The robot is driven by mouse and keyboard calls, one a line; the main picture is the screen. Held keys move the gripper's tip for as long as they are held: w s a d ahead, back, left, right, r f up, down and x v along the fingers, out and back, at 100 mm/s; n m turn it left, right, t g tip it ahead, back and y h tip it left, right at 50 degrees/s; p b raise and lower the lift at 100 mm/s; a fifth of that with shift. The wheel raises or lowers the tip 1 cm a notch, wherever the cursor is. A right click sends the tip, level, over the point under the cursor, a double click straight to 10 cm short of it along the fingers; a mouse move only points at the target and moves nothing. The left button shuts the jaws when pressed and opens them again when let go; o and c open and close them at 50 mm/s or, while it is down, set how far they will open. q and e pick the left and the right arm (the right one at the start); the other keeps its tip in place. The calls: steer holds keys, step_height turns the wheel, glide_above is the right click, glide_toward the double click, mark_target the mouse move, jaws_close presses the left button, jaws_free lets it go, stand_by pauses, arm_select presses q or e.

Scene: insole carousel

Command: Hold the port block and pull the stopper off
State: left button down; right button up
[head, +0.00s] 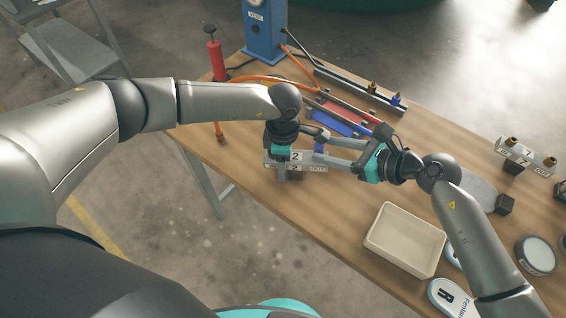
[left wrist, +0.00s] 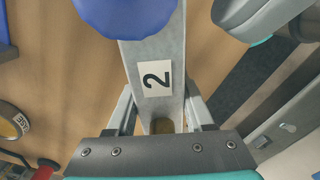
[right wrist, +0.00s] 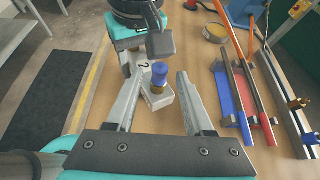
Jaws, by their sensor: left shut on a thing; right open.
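The port block (head: 311,168) is a pale grey bar marked 2 near the table's front edge. My left gripper (head: 283,174) is shut on its left part; in the left wrist view the block (left wrist: 171,45) runs out from between the jaws. A blue stopper (head: 319,148) stands upright on the block's right end; it also shows in the right wrist view (right wrist: 159,72), above a brass fitting. My right gripper (head: 327,150) is open, its fingers pointing at the stopper from the right. In the right wrist view the stopper lies between the finger lines, with no visible contact.
An off-white tray (head: 374,238) lies front right. A red hand pump (head: 214,60) stands at the left edge and a blue post (head: 264,35) at the back. Red and blue strips and a rail with fittings (head: 350,88) lie behind.

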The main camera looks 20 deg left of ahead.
steer(key=shift+x, duration=1.2)
arm_select(q)
steer(key=shift+d, duration=0.1)
arm_select(e)
jaws_close()
steer(key=shift+r, duration=0.15)
stand_by(0.6)
steer(key=shift+r, duration=0.8)
steer(key=shift+r, duration=0.1)
